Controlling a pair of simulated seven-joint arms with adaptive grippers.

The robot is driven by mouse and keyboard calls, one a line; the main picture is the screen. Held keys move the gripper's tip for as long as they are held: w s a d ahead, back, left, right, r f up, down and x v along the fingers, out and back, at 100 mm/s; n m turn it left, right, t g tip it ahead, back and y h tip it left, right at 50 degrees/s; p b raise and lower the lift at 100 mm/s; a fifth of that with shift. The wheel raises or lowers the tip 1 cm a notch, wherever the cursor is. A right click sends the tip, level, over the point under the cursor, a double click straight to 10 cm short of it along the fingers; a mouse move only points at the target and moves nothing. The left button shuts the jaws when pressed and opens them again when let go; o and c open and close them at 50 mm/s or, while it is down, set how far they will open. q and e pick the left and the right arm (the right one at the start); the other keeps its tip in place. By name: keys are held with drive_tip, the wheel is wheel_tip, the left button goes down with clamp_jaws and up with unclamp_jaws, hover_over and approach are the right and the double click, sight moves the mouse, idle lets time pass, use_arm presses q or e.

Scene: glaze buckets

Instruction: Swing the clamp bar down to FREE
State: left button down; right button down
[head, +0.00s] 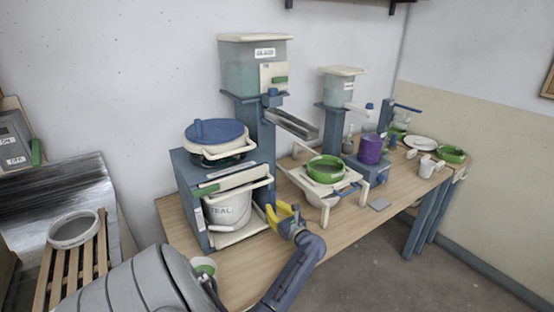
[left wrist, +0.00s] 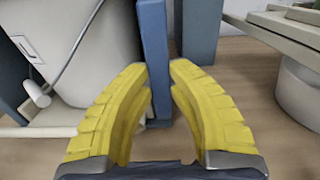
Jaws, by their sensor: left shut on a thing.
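My left gripper (head: 284,212), with yellow fingers, is at the front right of a blue frame (head: 191,205). In the left wrist view its fingers (left wrist: 159,72) are closed in around a narrow blue upright (left wrist: 153,45) of that frame. A cream U-shaped bar (head: 241,179) with a green part (head: 206,190) runs across the frame's front, above a white bucket (head: 226,212) marked TEAL. It looks like the clamp bar, and the gripper is below and right of its right end. I cannot read a FREE mark. My right gripper is not in view.
A blue-lidded pot (head: 215,132) stands on the frame. A dispenser (head: 254,68) rises behind it. A cream stand with a green bowl (head: 325,168) is to the right. A small green-and-white cup (head: 203,266) is near the table's front edge. Bare wood (head: 235,262) shows in front.

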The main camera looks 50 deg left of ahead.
use_arm(q)
drive_tip(key=c, duration=1.2)
unclamp_jaws()
drive_tip(key=shift+c, duration=0.2)
drive_tip(key=d, duration=1.2)
drive_tip(key=shift+s, duration=0.35)
